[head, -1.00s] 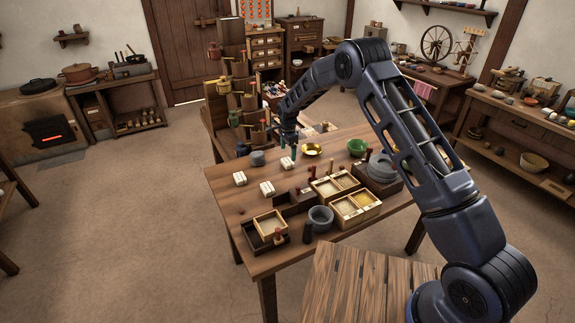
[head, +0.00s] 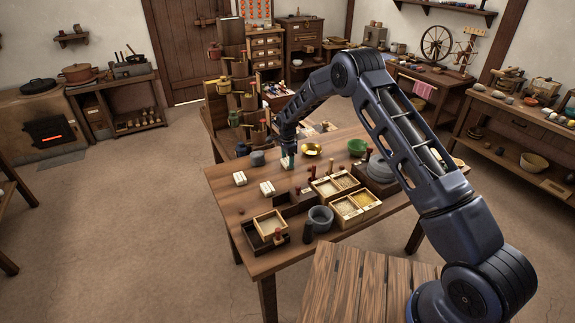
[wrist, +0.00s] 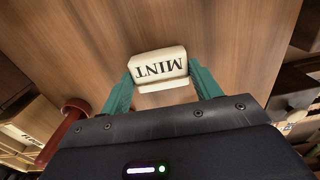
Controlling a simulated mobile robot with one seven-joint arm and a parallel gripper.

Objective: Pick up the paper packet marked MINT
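The paper packet marked MINT (wrist: 158,66) is a small cream-white block lying on the wooden table, its label upside down in the wrist view. In the head view it is a small white patch (head: 287,163) under my gripper, partly hidden. My gripper (wrist: 160,82) points down over it, with one green finger at each side of the packet. The fingers are apart, wide enough to straddle it, with very little gap at either side; I see no clear grip. In the head view my gripper (head: 287,158) is low over the table.
Two other white packets (head: 240,178) (head: 267,189) lie to the left and front. A grey cup (head: 258,158), a yellow bowl (head: 312,149) and a green bowl (head: 357,147) stand near.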

